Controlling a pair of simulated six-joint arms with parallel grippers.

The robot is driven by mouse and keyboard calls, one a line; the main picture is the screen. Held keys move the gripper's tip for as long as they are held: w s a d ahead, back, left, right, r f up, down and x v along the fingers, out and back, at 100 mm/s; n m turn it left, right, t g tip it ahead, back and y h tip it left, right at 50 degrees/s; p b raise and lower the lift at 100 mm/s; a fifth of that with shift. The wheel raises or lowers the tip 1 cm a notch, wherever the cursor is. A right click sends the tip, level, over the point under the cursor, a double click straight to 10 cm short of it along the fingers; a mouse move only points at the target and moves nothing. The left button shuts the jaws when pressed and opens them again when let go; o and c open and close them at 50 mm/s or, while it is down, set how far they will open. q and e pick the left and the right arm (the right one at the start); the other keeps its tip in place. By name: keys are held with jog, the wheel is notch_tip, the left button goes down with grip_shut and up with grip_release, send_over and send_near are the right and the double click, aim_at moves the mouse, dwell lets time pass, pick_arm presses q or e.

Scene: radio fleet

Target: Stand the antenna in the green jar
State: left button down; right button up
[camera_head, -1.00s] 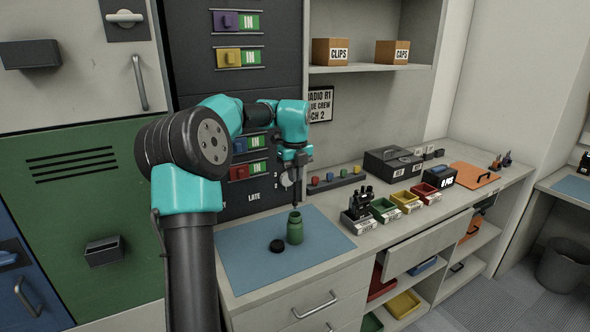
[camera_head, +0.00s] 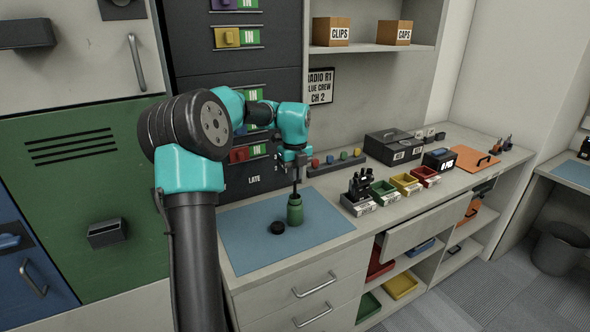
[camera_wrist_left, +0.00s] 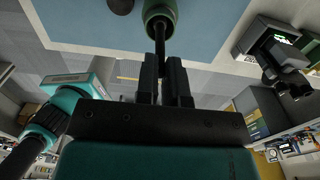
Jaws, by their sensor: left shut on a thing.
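The green jar (camera_head: 295,211) stands upright on the blue mat (camera_head: 245,240), its mouth open. It also shows at the top of the left wrist view (camera_wrist_left: 160,12). My left gripper (camera_head: 295,178) is right above the jar, pointing down. In the left wrist view its fingers (camera_wrist_left: 165,75) are shut on the thin dark antenna (camera_wrist_left: 160,42). The antenna reaches down to the jar's mouth, and its lower end seems to be inside the opening. How deep it goes is hidden. My right gripper is not in the head view.
A black lid (camera_head: 277,227) lies on the mat left of the jar. To the right are a holder with black radios (camera_head: 359,190), small coloured bins (camera_head: 405,182) and a black case (camera_head: 394,147). A drawer front (camera_head: 430,228) juts out below the counter. The mat's front is clear.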

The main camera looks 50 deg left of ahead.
pick_arm(q)
jog(key=shift+f, duration=0.2)
jog(key=c, duration=1.1)
grip_release()
jog(key=shift+c, duration=0.2)
notch_tip(320, 180, up, 17)
jog(key=shift+r, duration=0.2)
dwell(0.7)
